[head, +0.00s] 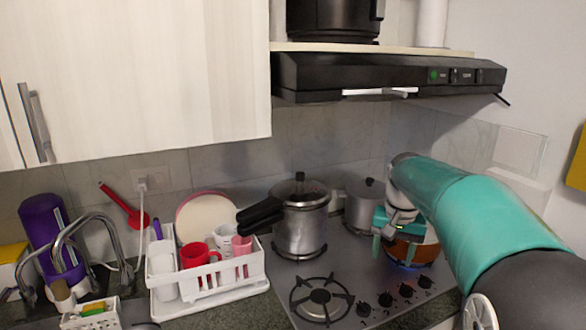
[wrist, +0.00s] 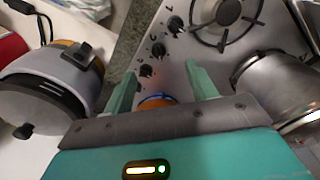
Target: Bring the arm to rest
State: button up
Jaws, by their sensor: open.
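My gripper (head: 385,228) hangs at the end of my teal arm, over the right part of the stove in the head view. In the wrist view its two green fingers (wrist: 160,88) are spread apart, and nothing is clearly held between them. An orange pot (head: 405,252) with a blue glow at its base stands on the stove, partly hidden behind my gripper and arm. In the wrist view a small orange and blue patch (wrist: 157,100) shows between the fingers, mostly hidden by the gripper body. I cannot tell whether gripper and pot touch.
A pressure cooker (head: 300,220) and a steel pot (head: 363,205) stand on the stove (head: 350,285). A range hood (head: 390,77) hangs above. A white dish rack (head: 210,285) is left of the stove. A grey appliance (wrist: 50,95) shows at left in the wrist view.

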jog(key=s+a+r+n+t, duration=0.1)
jog(key=s+a+r, duration=0.15)
jog(key=s, duration=0.45)
jog(key=s+a+r+n+t, duration=0.1)
jog(key=s+a, duration=0.2)
jog(key=s, duration=0.3)
jog(key=s+a+f+n+t, duration=0.1)
jog(key=s+f, duration=0.1)
jog(key=s, duration=0.4)
jog(key=s+a+f+n+t, duration=0.1)
jog(key=s+a+f, duration=0.1)
jog(key=s, duration=0.5)
jog(key=shift+s+a+f+n+t, duration=0.25)
jog(key=shift+a+f+n+t, duration=0.05)
jog(key=shift+f, duration=0.2)
